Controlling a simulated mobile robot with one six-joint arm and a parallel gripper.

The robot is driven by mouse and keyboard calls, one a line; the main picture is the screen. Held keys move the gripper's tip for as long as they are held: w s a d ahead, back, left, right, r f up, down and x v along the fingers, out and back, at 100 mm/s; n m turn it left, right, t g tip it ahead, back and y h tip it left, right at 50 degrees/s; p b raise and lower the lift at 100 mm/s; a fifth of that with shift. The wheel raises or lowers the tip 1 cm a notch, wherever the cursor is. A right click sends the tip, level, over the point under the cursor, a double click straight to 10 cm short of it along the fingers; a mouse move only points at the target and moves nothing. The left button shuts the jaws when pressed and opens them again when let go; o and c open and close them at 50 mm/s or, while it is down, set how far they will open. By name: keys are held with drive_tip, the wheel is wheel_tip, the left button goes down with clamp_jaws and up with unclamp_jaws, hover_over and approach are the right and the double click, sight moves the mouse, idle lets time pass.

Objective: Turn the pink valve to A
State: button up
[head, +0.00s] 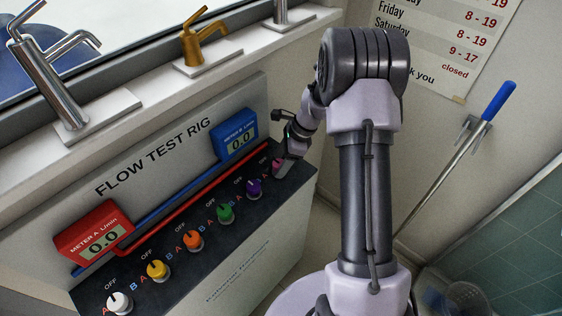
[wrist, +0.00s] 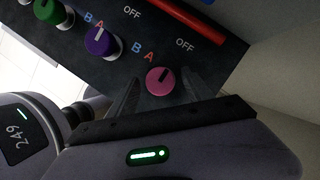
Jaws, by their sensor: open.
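The pink valve (wrist: 160,81) is a round knob on the dark top of the test rig, at the right end of the row. In the wrist view its pointer mark faces up and slightly right, roughly toward OFF; its A and B labels lie up and to the left. My gripper (wrist: 161,92) is open, with one dark finger on each side of the pink knob. I cannot tell whether the fingers touch it. In the head view my gripper (head: 285,164) partly covers the pink valve (head: 277,163).
The purple valve (wrist: 99,41) stands close beside the pink one, with the green valve (wrist: 49,12) beyond. Orange (head: 193,241), yellow (head: 158,271) and white (head: 120,303) valves continue the row. The blue meter (head: 235,135) and red meter (head: 95,236) both read 0.0.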

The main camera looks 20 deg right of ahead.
clamp_jaws()
drive_tip(key=shift+r+n, duration=0.1)
drive_tip(key=shift+n, duration=0.3)
drive_tip(key=shift+w+n+g+p, duration=0.1)
drive_tip(key=shift+n+g+p, duration=0.5)
drive_tip(key=shift+n+p, duration=0.35)
drive_tip(key=n+g+p, duration=0.1)
drive_tip(key=n, duration=0.2)
drive_tip(key=shift+w+n+p, duration=0.1)
drive_tip(key=shift+n+p, duration=0.2)
drive_tip(key=shift+n, duration=0.05)
drive_tip(key=n+g+p, duration=0.1)
drive_tip(key=n+g, duration=0.1)
drive_tip(key=n, duration=0.3)
drive_tip(key=shift+w+p, duration=0.1)
drive_tip(key=shift+p, duration=0.3)
drive_tip(key=shift+n+h, duration=0.3)
drive_tip(key=shift+n, duration=0.1)
unclamp_jaws()
